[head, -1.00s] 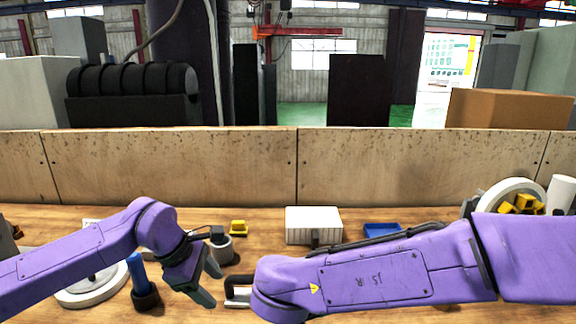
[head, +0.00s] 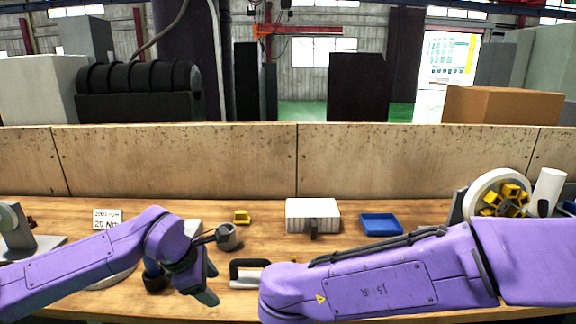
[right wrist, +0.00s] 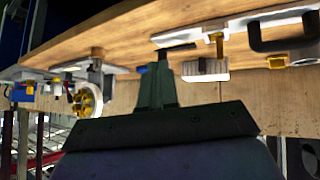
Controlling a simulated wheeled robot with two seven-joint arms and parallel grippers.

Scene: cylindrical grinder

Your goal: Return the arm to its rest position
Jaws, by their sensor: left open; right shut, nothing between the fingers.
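My left arm comes in from the left in the head view. Its dark gripper (head: 208,290) is open, with nothing seen between its fingers, low over the front of the wooden workbench (head: 270,215).
A wooden wall (head: 390,160) closes the back.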

